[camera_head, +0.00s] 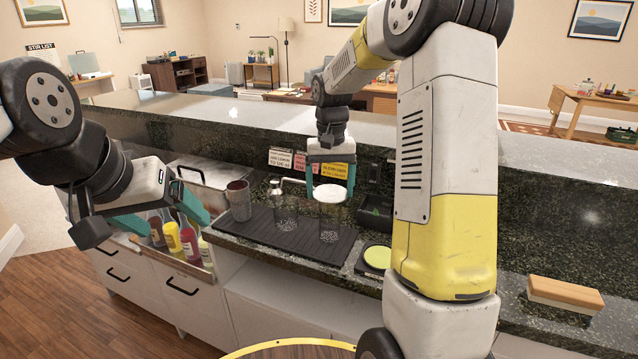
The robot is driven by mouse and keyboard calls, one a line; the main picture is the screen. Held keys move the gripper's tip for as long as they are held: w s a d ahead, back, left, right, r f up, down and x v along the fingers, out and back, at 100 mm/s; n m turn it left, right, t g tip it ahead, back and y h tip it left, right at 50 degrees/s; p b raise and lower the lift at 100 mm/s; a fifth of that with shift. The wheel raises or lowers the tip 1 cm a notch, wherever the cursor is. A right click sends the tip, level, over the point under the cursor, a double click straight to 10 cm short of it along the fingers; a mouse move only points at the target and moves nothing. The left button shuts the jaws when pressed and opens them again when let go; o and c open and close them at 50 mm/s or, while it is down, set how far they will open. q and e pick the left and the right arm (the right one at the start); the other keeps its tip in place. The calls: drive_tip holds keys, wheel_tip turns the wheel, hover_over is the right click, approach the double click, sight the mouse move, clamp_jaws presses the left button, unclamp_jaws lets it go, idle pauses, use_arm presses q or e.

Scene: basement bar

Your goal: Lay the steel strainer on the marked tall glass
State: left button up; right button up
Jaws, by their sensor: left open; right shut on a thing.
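My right gripper (331,190) points down over the black bar mat, its teal fingers on either side of a bright round disc, which looks like the steel strainer (331,193). The disc is level with the mouth of a tall clear glass (330,222) with ice in its bottom. I cannot tell whether it touches the rim. No mark is clear on this glass. A second clear glass (286,215) with ice stands to its left. A small steel piece shows behind and above that glass. My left gripper (163,215) is open and empty, over the bottle rail at the left.
A grey metal tumbler (239,201) stands at the left of the black mat (262,238). A yellow round pad (377,257) lies right of it, near a black caddy (375,212). Bottles (189,240) stand in the front rail. A wooden block (565,293) lies far right.

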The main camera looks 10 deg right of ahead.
drive_tip(key=o, duration=1.3)
drive_tip(key=shift+f, duration=0.1)
wheel_tip(320, 180, up, 7)
drive_tip(key=shift+r, duration=0.2)
drive_tip(key=s+r+n+t+y, duration=0.1)
drive_tip(key=s+r+t, duration=0.15)
drive_tip(key=s, duration=0.45)
drive_tip(key=s+r+t, duration=0.1)
drive_tip(key=s+r, duration=0.3)
drive_tip(key=s, duration=0.2)
drive_tip(key=s+t, duration=0.1)
drive_tip(key=s, duration=0.3)
drive_tip(key=s+a+f, duration=0.1)
drive_tip(key=s, duration=0.3)
drive_tip(key=s+a+f+t+y, duration=0.1)
drive_tip(key=s, duration=0.2)
drive_tip(key=shift+s+a+n+t, duration=0.15)
drive_tip(key=shift+s+n+t, duration=0.2)
drive_tip(key=shift+s+n, duration=0.05)
